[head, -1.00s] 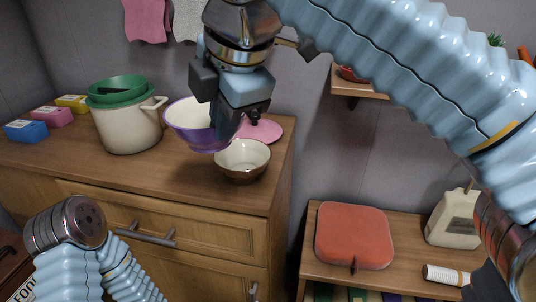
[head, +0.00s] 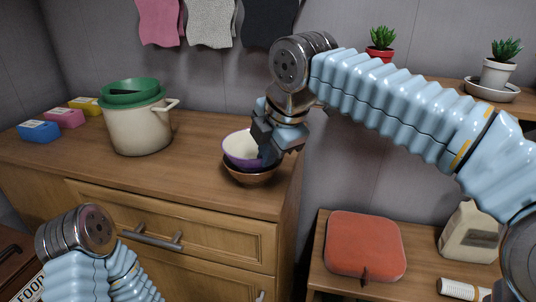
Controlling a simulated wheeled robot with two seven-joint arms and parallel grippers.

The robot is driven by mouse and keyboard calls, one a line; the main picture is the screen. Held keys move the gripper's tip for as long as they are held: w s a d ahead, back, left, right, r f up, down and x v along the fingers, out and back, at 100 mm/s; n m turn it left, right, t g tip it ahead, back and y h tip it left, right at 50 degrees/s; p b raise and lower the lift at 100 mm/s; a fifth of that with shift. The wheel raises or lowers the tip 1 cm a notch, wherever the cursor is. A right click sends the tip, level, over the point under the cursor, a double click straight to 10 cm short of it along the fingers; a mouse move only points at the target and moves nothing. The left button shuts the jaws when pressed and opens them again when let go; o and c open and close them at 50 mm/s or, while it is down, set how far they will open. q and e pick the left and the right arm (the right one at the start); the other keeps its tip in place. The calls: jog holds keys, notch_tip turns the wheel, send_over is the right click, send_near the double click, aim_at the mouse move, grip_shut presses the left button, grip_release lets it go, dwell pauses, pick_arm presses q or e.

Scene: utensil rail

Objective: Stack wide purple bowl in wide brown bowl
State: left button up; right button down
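The wide purple bowl (head: 238,152), white inside, sits low over the wide brown bowl (head: 247,178) near the cabinet top's right end. Its base is down inside the brown bowl, whose rim shows below it. My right gripper (head: 268,150) is at the purple bowl's right rim, pointing down. It hides that side of the bowl, and its fingertips are too covered to show whether they still pinch the rim. Of my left arm only links show at the lower left; its gripper is out of view.
A cream pot (head: 140,128) with green bowls (head: 132,93) in it stands left on the wooden cabinet top (head: 195,180). Small blue, pink and yellow boxes (head: 40,131) lie further left. A red cushion-like item (head: 365,245) and a jug (head: 470,232) are on the lower right shelf.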

jog(key=shift+f+b, duration=0.3)
jog(key=shift+f, duration=0.15)
jog(key=shift+f, duration=0.1)
jog(key=c, duration=1.3)
grip_release()
jog(key=shift+s+f, duration=0.1)
jog(key=shift+f, duration=0.05)
jog(key=shift+c, duration=0.2)
